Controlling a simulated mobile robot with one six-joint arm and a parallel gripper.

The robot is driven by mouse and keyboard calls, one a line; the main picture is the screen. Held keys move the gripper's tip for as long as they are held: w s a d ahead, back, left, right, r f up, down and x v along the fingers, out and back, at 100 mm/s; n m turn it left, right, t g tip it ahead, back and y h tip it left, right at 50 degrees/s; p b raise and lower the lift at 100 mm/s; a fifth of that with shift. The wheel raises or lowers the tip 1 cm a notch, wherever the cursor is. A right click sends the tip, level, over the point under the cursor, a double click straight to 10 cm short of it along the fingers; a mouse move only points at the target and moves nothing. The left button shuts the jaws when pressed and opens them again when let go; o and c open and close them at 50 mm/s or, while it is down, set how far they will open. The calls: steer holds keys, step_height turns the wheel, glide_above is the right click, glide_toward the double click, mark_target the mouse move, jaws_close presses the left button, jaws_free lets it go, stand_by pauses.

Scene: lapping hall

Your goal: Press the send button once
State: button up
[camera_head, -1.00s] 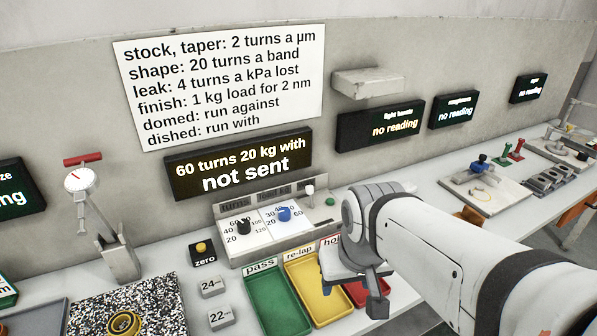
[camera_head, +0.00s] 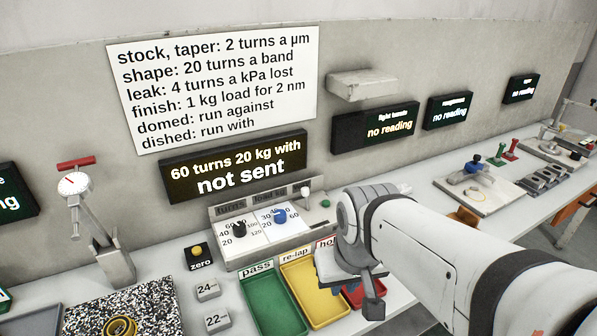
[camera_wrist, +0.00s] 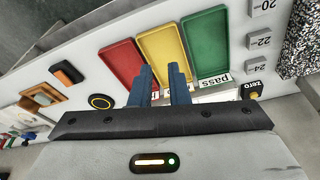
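A control panel (camera_head: 250,251) with a black knob, a blue knob and a white-tipped switch (camera_head: 306,192) stands on the bench. A small green button (camera_head: 325,203) sits at its right end; no send label is readable. The display (camera_head: 235,165) above reads "60 turns 20 kg with not sent". My gripper shows in the wrist view (camera_wrist: 161,82) with its two blue fingers apart and nothing between them. It is over the bench near the colored trays. In the head view my arm hides most of it. The gripper body hides most of the panel in the wrist view.
Green (camera_head: 272,306), yellow (camera_head: 318,295) and red (camera_wrist: 120,62) trays lie in front of the panel. A yellow zero button (camera_head: 197,250) and weight blocks (camera_head: 208,290) are left of them. A wall shelf (camera_head: 362,84) juts out above. A black disc with a yellow ring (camera_wrist: 101,102) lies beside the red tray.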

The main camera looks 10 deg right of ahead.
jaws_close()
stand_by(1.2)
